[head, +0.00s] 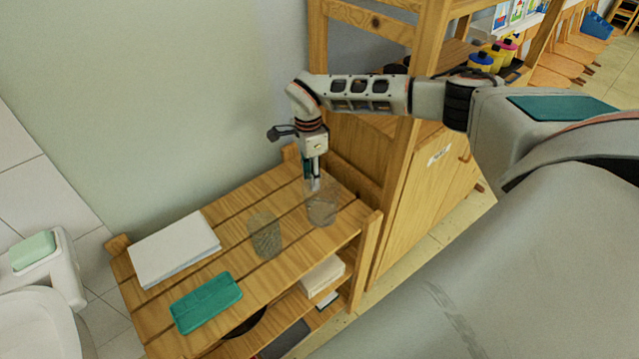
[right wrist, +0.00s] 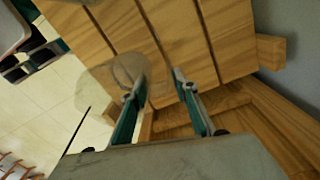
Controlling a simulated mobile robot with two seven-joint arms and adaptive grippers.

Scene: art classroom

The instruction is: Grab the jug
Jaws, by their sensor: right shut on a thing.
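The jug (head: 322,206) is a clear, see-through vessel near the right end of the slatted wooden shelf top. My right gripper (head: 313,184) points down at its rim from above and is shut on it. In the right wrist view the jug (right wrist: 112,88) shows faintly beside the left finger, and my right gripper (right wrist: 158,80) has a gap between its fingers. The jug's thin wall is hard to make out there. My left gripper is not in view.
Another clear vessel (head: 265,237) stands left of the jug. A white paper stack (head: 174,249) and a green case (head: 206,302) lie on the shelf top (head: 262,198). A wooden cabinet (head: 413,205) stands close on the right, and a wall rises behind.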

